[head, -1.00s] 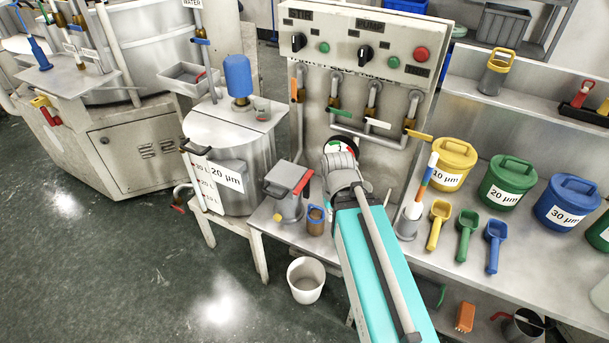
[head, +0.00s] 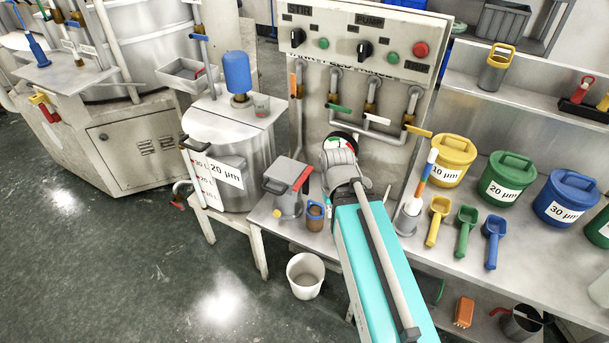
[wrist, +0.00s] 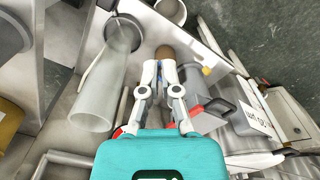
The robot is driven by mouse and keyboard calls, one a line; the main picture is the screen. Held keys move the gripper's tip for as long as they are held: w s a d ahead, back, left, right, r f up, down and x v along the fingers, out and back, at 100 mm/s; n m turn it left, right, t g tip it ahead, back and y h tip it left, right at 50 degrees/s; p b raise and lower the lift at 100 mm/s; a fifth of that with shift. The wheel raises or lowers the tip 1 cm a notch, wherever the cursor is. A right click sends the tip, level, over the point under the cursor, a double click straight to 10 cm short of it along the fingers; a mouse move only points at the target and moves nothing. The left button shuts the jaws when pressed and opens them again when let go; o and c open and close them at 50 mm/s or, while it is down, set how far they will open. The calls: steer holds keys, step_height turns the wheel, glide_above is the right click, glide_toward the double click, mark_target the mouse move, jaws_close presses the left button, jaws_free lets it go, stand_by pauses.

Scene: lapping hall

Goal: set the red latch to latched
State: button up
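The red latch (head: 302,179) is a red bar on the right edge of the lid of a grey square-topped pot (head: 287,204), on the bench left of my arm. In the wrist view the red latch (wrist: 195,110) shows as a short red piece beside the pot, right of my fingers. Whether it is latched I cannot tell. In the head view my arm hides the fingers.
A white bucket (head: 304,276) is on the floor below. A valve panel (head: 360,60) rises behind. Colored tubs (head: 452,162) and scoops (head: 466,232) fill the bench at right. A clear tube (wrist: 108,80) is left of my fingers.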

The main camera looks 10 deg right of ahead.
steer(key=shift+o, duration=1.1)
steer(key=shift+w, duration=0.2)
steer(key=o, duration=0.5)
steer(key=shift+m, duration=0.7)
steer(key=w, duration=0.1)
steer(key=w+r+p, duration=0.1)
steer(key=w, duration=0.1)
steer(key=w+a, duration=0.1)
steer(key=shift+w+r+p, duration=0.3)
step_height(320, 180, up, 4)
steer(key=m+p, duration=0.4)
steer(key=m, duration=0.2)
glide_above(298, 183)
steer(key=shift+r, duration=0.1)
step_height(298, 183, down, 14)
steer(key=b, duration=1.3)
steer(key=shift+r+b, duration=0.1)
steer(key=shift+b, duration=0.2)
jaws_close()
